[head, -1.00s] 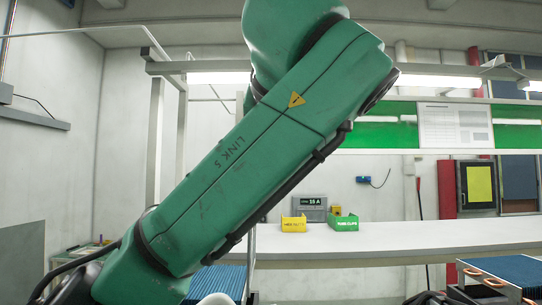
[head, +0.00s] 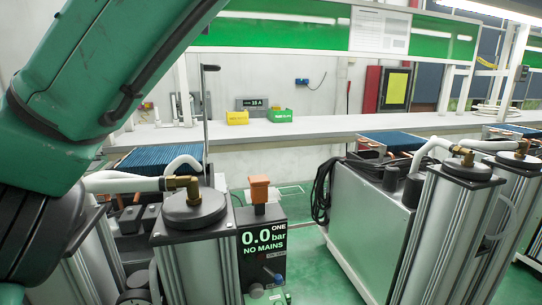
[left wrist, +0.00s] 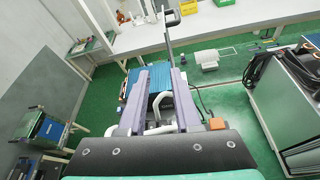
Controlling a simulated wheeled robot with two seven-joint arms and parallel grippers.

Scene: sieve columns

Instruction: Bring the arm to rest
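My left arm (head: 85,80), green, crosses the left side of the head view; its gripper is not seen there. In the left wrist view my left gripper (left wrist: 158,76) shows two purple fingers set apart with nothing held between them. Behind the gap lie a blue ribbed block (left wrist: 160,78) and white hose. My right gripper is in neither view.
Sieve columns (head: 192,245) stand close in front, beside a display (head: 263,247) reading 0.0 bar, NO MAINS. More columns (head: 440,235) stand at right by a grey cabinet (head: 365,215). A white bench (head: 330,124) runs behind.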

